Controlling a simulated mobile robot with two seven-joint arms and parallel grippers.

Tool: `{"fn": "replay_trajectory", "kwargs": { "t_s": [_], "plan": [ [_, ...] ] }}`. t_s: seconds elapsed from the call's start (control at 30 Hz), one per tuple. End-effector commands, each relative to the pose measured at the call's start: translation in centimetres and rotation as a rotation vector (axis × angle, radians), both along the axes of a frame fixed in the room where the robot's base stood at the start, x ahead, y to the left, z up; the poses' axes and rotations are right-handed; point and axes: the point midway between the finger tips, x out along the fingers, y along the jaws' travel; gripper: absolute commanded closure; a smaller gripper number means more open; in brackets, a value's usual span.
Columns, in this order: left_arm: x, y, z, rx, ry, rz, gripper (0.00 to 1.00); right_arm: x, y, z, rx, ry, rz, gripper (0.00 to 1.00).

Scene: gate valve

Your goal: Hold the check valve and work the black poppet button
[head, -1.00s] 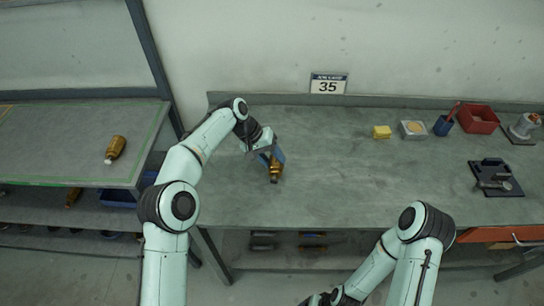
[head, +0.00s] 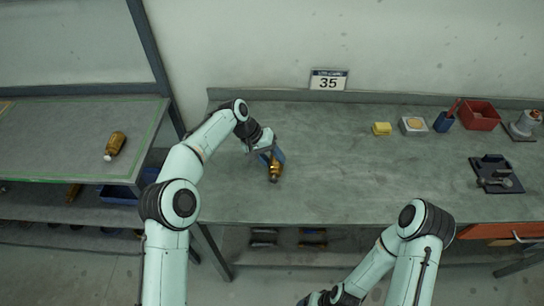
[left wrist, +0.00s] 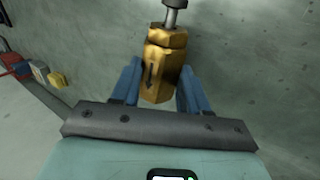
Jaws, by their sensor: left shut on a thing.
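The brass check valve (head: 275,174) is held above or at the grey bench by my left gripper (head: 272,157). In the left wrist view, the valve's hexagonal brass body (left wrist: 164,66) sits between the blue fingers of my left gripper (left wrist: 161,88), which is shut on it. A metal stem with a dark button-like end (left wrist: 175,4) sticks out of the valve's far end, cut by the top edge of the picture. My right arm reaches in at the bottom of the head view; its fingers are out of the picture.
Another brass valve (head: 115,144) lies on the left bench (head: 50,150). A dark fixture (head: 495,174) stands at right. The bench middle is clear.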

Motion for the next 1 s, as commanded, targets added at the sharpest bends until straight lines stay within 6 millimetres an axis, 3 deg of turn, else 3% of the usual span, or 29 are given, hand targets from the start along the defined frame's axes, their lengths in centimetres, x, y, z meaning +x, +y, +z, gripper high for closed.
{"fn": "replay_trajectory", "kwargs": {
  "t_s": [1.0],
  "plan": [
    [0.0,0.0,-1.9,-0.002,-0.001,0.000,0.92,-0.3,0.0,-0.3,0.000,0.003,0.000,0.24]
  ]
}}
